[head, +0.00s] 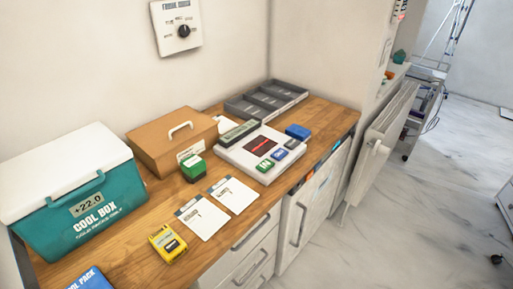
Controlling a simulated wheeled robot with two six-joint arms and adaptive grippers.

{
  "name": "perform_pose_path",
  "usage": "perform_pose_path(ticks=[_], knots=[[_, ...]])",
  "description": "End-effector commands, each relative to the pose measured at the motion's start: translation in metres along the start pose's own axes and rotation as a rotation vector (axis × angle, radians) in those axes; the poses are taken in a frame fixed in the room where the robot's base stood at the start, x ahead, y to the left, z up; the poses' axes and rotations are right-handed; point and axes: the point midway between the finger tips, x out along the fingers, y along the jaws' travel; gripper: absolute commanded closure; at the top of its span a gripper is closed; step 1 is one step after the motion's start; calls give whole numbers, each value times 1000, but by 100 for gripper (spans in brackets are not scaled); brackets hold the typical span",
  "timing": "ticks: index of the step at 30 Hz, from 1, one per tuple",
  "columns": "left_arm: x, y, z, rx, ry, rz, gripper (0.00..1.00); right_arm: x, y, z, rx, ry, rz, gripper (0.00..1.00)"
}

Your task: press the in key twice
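A white keypad device (237,152) lies on the wooden counter, with a dark display (262,145) showing red. Along its front edge are a green key (265,165) that appears to read "IN", a blue key (279,155), and a dark key (292,144) whose label is too small to read. The green key is the one nearest the left end of the row. Neither of my grippers shows in the head view.
Near the device are a green block (193,168), a blue block (298,131), two white cards (233,194) and a yellow gadget (167,243).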

Motion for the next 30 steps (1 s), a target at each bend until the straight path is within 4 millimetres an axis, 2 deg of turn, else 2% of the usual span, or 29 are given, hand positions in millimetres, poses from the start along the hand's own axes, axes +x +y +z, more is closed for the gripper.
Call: perform_pose_path(ticks=[1,9,30], knots=[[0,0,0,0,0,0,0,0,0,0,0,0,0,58],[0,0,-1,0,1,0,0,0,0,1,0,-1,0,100],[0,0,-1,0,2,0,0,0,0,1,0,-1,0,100]])
